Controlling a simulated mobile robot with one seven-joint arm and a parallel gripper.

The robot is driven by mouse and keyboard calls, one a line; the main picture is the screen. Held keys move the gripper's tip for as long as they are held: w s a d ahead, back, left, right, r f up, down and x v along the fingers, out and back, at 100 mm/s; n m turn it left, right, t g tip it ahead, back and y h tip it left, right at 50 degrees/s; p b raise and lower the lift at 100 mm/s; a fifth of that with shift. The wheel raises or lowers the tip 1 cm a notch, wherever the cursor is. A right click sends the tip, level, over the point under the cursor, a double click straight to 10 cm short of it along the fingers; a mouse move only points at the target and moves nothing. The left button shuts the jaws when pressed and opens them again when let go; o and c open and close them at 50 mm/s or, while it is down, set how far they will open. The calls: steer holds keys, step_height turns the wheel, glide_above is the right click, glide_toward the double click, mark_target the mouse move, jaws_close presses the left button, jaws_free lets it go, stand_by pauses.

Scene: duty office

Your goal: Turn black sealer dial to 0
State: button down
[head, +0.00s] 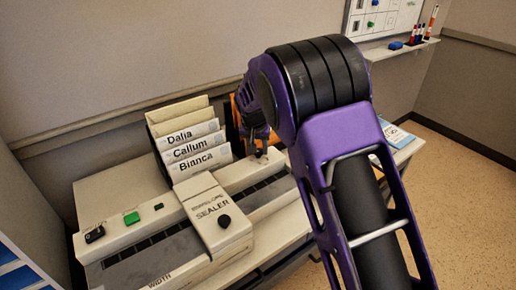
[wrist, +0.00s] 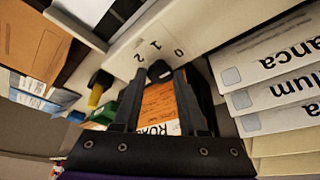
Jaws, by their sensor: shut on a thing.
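The beige envelope sealer (head: 150,232) lies along the table in the head view. In the wrist view, a black dial (wrist: 159,71) sits at my fingertips on a pale panel (wrist: 190,35) printed with 2, 1 and 0. My gripper (wrist: 164,76) is shut on this dial. I cannot make out a pointer, so the dial's setting is unclear. In the head view my gripper (head: 259,150) reaches down at the sealer's right end, and the dial there cannot be told apart from the fingers. A round black knob (head: 224,221) is on the sealer's middle block.
Upright envelopes labelled Dalia, Callum and Bianca (head: 190,150) stand behind the sealer, close beside my gripper in the wrist view (wrist: 275,85). A green button (head: 131,218) and a black switch (head: 95,234) are at the sealer's left. An orange item (wrist: 160,105) shows between my fingers.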

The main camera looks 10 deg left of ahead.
steer(key=shift+c, duration=2.2)
jaws_free()
steer(key=p+v, duration=0.1)
steer(key=v, duration=1.6)
steer(key=shift+r, duration=0.25)
